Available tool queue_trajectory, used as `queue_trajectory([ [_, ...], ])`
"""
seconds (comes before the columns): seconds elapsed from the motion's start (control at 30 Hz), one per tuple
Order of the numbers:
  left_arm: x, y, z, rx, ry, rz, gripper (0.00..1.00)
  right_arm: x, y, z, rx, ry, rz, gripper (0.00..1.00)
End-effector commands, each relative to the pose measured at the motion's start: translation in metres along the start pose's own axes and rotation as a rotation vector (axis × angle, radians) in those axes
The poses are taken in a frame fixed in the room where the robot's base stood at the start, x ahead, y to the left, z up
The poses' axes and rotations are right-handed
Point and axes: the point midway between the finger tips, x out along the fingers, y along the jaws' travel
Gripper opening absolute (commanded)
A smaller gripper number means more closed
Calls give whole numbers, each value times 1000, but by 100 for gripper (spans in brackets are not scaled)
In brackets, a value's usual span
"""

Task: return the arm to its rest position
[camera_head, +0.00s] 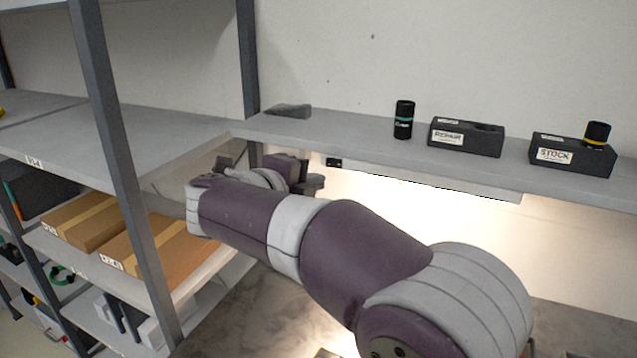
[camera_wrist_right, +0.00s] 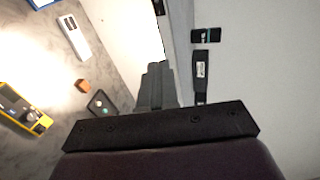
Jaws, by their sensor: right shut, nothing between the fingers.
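My right arm (camera_head: 365,245) reaches from the lower right across the head view to the left, bent and raised over the bench. My right gripper (camera_wrist_right: 157,72) is shut and empty in the right wrist view, its fingers together. My left arm is not in view.
A rack post (camera_head: 122,170) stands left. A yellow device (camera_wrist_right: 22,108) lies on the bench.

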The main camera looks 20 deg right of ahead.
Motion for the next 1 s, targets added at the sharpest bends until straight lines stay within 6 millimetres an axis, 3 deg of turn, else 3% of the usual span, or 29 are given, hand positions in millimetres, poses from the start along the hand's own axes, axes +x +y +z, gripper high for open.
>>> queue_trajectory([
  [0.57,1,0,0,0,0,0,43,-4,0,1,-5,-11,3,0],
  [0.67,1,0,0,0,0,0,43,-6,-4,32,-65,-161,-43,0],
  [0.73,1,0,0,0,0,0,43,-16,1,74,-247,-389,-151,0],
  [0.77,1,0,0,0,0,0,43,-24,13,94,-369,-511,-201,0],
  [0.8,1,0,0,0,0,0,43,-36,40,116,-571,-679,-255,0],
  [0.87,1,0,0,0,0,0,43,-52,101,125,-896,-909,-281,0],
  [0.93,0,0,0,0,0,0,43,-61,170,105,-1216,-1103,-241,0],
  [1.0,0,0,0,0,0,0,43,-64,231,65,-1493,-1253,-155,0],
])
